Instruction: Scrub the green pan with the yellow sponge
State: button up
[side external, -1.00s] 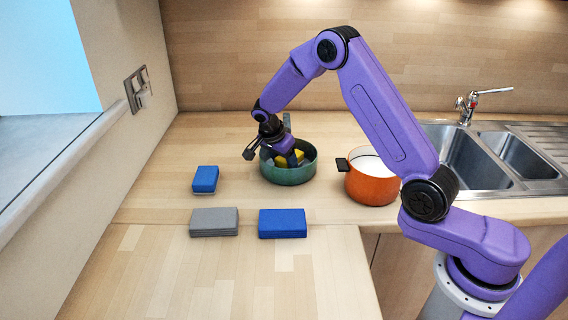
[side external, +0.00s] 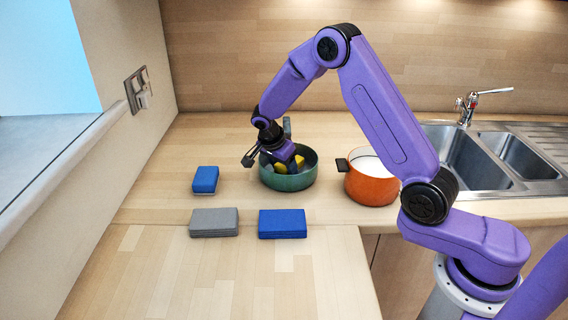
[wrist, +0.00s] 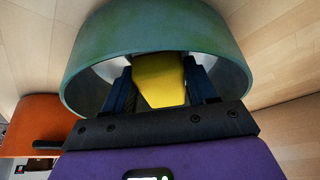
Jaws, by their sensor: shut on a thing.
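The green pan (side external: 288,181) stands on the wooden counter, left of the orange pot. It also shows in the wrist view (wrist: 150,28), filling the upper middle. My gripper (side external: 285,164) reaches down into the pan. In the wrist view my gripper (wrist: 160,85) has one finger on each side of the yellow sponge (wrist: 158,80) and is shut on it. The sponge shows as a small yellow patch (side external: 281,168) inside the pan in the side view. The fingers partly hide it, and I cannot tell whether it touches the pan floor.
An orange pot (side external: 371,183) with a dark handle stands right of the pan. A sink (side external: 478,160) is at the right. The left wall bounds the counter.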

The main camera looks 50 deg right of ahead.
aim_at(281, 165)
jog(key=shift+a+f, duration=0.25)
jog(key=shift+a, duration=0.3)
jog(key=shift+w+d, duration=0.1)
jog(key=shift+w+d+r, duration=0.15)
jog(key=shift+w+d, duration=0.5)
jog(key=shift+d, duration=0.05)
jog(key=shift+w+d+r, duration=0.1)
jog(key=shift+w+d, duration=0.55)
jog(key=shift+d, duration=0.05)
jog(key=shift+s+a+f, duration=0.1)
jog(key=shift+s+a, duration=1.2)
jog(key=shift+a, duration=0.05)
jog(key=shift+r, duration=3.05)
jog(key=shift+r, duration=0.15)
